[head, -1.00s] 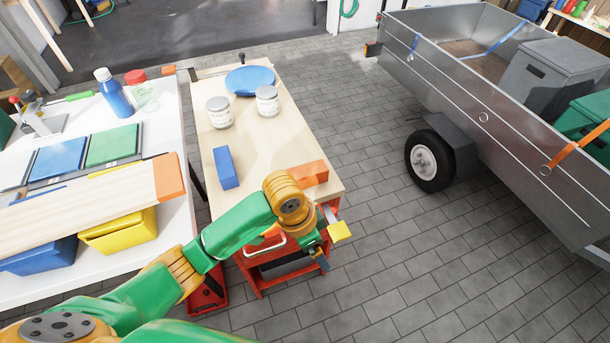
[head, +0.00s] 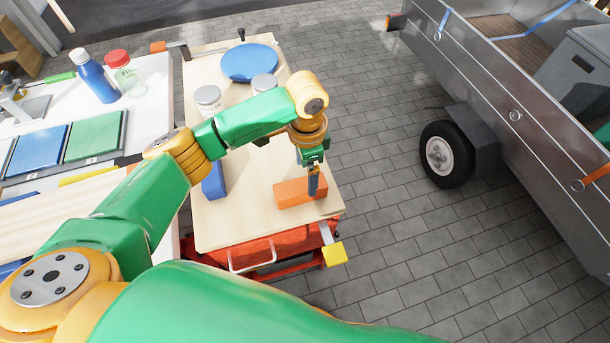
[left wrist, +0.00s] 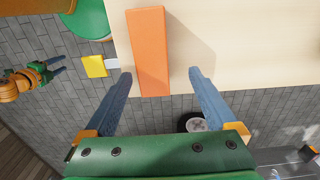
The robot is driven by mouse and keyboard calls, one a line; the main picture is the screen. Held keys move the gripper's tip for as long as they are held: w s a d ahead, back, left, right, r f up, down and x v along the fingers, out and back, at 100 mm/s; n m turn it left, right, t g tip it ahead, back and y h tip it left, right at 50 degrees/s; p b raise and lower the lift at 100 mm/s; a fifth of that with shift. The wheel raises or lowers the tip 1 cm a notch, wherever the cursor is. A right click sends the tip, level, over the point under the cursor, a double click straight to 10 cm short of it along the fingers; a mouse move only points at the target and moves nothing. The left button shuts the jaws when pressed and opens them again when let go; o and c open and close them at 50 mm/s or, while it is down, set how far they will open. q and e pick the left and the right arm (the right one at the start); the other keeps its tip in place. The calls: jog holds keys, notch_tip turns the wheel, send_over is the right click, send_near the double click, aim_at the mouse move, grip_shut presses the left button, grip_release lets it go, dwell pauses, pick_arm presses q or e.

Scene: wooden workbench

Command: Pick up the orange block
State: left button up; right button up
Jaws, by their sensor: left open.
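The orange block (head: 295,192) lies on the wooden workbench top (head: 235,225) near its front right corner. My left gripper (head: 313,188) points down at the block's right part and hides a little of it. In the left wrist view the block (left wrist: 150,50) shows between the two spread fingers of this gripper (left wrist: 160,75), closer to the left finger. The fingers are open and hold nothing; I cannot tell whether they reach down to the block's height. My right gripper (left wrist: 57,67) shows small at the left of the left wrist view, away from the block.
A blue block (head: 213,182) stands left of the orange one, partly behind my arm. White jars (head: 208,100) and a blue disc (head: 249,62) are farther back. A yellow-ended clamp (head: 334,254) sticks out at the front edge. A trailer (head: 490,90) stands to the right.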

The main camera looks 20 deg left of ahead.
aim_at(303, 187)
pick_arm(q)
jog(key=f, duration=0.1)
jog(key=s+f, duration=0.1)
jog(key=f, duration=0.1)
jog(key=s+f, duration=0.1)
jog(key=shift+a+f, duration=0.1)
jog(key=shift+f, duration=0.05)
jog(key=shift+w+f, duration=0.25)
jog(key=shift+f, duration=0.05)
jog(key=shift+w, duration=0.15)
jog(key=c, duration=0.7)
grip_shut()
pick_arm(e)
jog(key=shift+s+r, duration=0.25)
jog(key=shift+s, duration=0.3)
